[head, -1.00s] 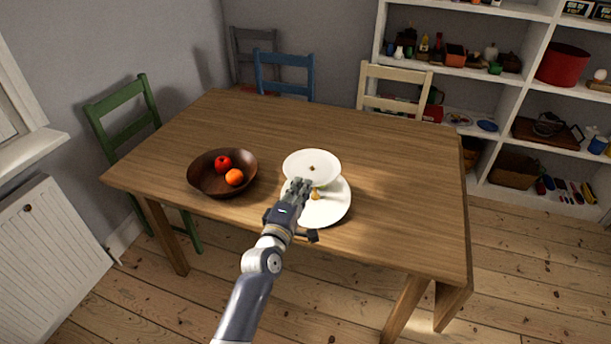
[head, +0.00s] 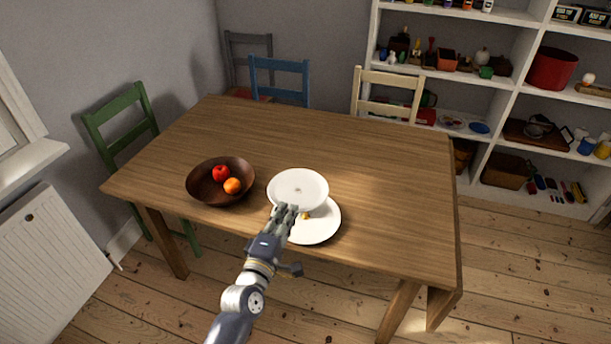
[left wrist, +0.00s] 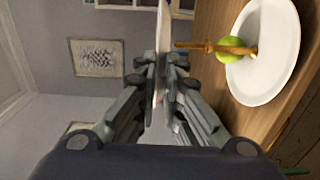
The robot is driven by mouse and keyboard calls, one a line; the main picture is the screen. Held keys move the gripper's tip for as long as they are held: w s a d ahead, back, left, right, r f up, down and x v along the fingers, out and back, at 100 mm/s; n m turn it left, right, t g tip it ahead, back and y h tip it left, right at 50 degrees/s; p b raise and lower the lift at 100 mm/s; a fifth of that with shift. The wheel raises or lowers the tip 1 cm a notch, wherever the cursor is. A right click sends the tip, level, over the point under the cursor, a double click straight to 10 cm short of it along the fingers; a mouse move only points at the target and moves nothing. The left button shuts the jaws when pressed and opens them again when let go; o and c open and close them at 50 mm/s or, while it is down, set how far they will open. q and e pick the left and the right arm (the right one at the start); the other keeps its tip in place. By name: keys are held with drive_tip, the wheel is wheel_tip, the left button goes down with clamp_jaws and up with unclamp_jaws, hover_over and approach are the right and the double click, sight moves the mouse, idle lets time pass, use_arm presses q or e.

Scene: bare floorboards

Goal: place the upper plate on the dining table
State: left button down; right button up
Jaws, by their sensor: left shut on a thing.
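The upper plate (head: 298,184) is white and round with a small mark at its centre. It overlaps the larger white lower plate (head: 322,230) on the dining table (head: 370,170). My left gripper (head: 286,210) is shut on the upper plate's near rim. In the left wrist view, the upper plate (left wrist: 163,35) shows edge-on between my left fingers (left wrist: 158,75). My right gripper is out of view.
A dark bowl (head: 206,192) with a red fruit (head: 221,173) and an orange one (head: 232,186) stands left of the plates. The table's back and right side are clear. Green (head: 118,112), blue (head: 280,66) and cream (head: 388,80) chairs stand around it.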

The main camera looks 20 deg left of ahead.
use_arm(q)
drive_tip(key=s+r, duration=0.4)
drive_tip(key=s, duration=0.6)
drive_tip(key=s+d+r, duration=0.1)
drive_tip(key=s+r, duration=0.3)
drive_tip(key=s, duration=0.6)
drive_tip(key=shift+s+d+r+y, duration=0.15)
drive_tip(key=shift+r+y, duration=0.15)
drive_tip(key=shift+r, duration=0.05)
